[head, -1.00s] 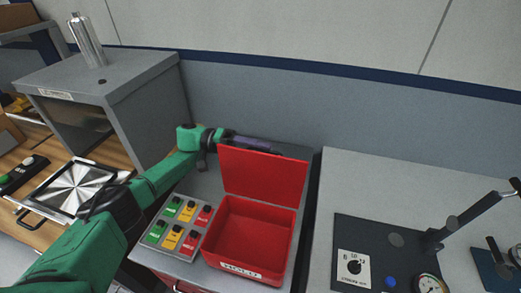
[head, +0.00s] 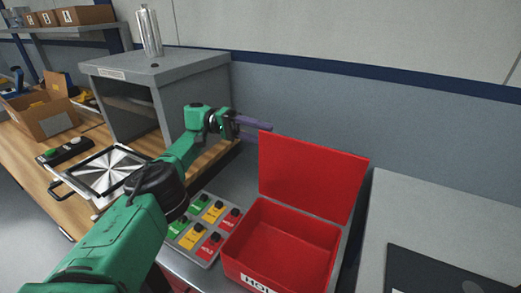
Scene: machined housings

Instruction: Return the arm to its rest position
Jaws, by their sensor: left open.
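My left arm, green with dark joints, comes in from the lower left of the head view. My left gripper (head: 254,125) is open, with its purple-grey fingers pointing right. It is in the air by the upper left corner of the red box's raised lid, and I see nothing between its fingers. My right gripper is outside the view.
A red box (head: 236,263) with its lid up stands beside a button panel (head: 190,240). A grey cabinet (head: 205,90) with a metal bottle (head: 149,32) on top is behind my arm.

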